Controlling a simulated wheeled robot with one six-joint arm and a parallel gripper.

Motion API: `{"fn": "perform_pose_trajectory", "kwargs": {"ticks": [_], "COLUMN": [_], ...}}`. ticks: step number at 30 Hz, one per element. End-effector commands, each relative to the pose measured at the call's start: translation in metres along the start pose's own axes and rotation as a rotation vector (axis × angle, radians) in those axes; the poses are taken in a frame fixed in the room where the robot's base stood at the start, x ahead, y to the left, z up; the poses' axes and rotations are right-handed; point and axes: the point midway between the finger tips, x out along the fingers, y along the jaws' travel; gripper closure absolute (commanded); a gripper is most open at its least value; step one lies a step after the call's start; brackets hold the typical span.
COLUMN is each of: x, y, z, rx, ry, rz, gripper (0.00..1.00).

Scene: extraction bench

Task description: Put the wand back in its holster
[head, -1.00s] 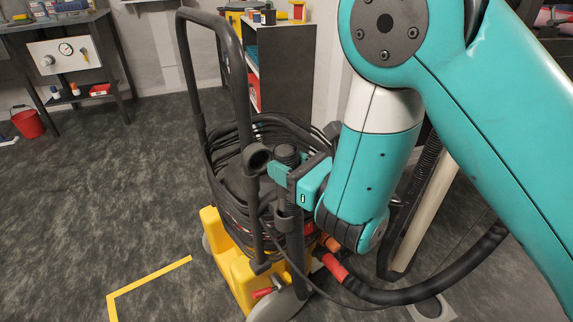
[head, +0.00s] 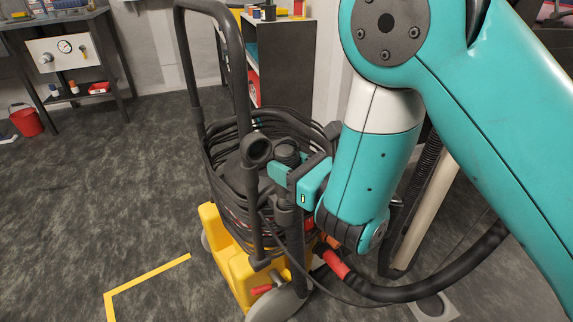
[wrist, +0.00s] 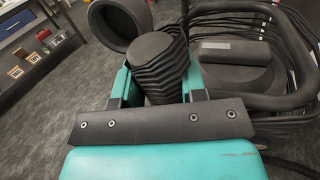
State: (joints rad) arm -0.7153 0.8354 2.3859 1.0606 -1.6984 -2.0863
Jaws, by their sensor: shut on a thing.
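The wand (head: 287,152) is black with a ribbed grip, and my gripper (head: 281,172) is shut on that grip. It stands roughly upright, its dark tube running down in front of the cart. In the wrist view, the ribbed grip (wrist: 158,62) shows between the fingers of my gripper (wrist: 160,88). A round open black cup on the cart's handle frame looks like the holster (head: 257,147); it is empty. It also shows in the wrist view (wrist: 144,18), just left of the wand's top. The wand is beside the holster, outside it. The wand's lower end is hard to make out.
The yellow-based cart (head: 231,262) carries coiled black hose and a tall handle frame (head: 236,65). A thick black hose (head: 400,294) with red cuffs curves to the right. A shelf unit (head: 282,55) stands behind. The floor at left is clear around a yellow line (head: 150,273).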

Motion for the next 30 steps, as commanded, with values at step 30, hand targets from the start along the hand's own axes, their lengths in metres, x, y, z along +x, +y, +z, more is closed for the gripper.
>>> {"fn": "perform_pose_trajectory", "kwargs": {"ticks": [30], "x": [0.001], "y": [0.0], "z": [-0.025], "rx": [0.0], "ry": [-0.001], "rz": [0.0], "gripper": [1.0]}}
